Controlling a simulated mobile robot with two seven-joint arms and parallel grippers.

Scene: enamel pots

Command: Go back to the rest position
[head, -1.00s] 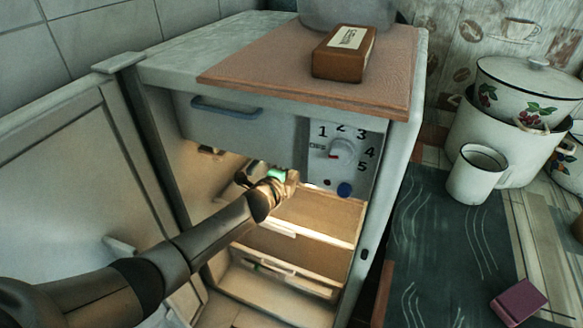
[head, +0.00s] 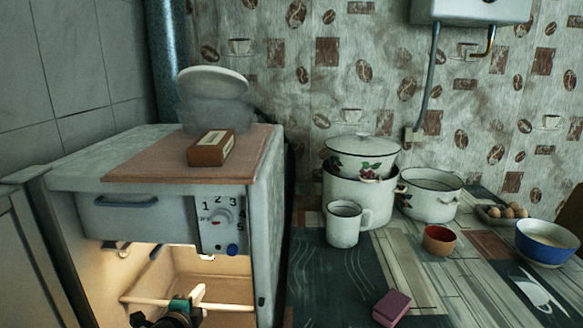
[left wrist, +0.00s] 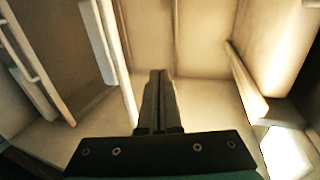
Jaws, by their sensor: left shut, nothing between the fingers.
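My left gripper (head: 198,294) shows at the bottom of the head view, in front of the open, lit fridge (head: 88,275). Its dark fingers also show in the left wrist view (left wrist: 158,90), pressed together with nothing between them. They point into the pale fridge interior, with its walls and shelf edges (left wrist: 105,50) around them. Most of my left arm is outside the head view. My right gripper is not in view.
The fridge door (head: 25,265) stands open at the left. A brown box (head: 211,148) lies on the fridge top. On the counter at the right are a white mug (head: 343,228), stacked enamel pots (head: 350,193), a red cup (head: 438,241), a blue bowl (head: 545,250) and a purple sponge (head: 391,308).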

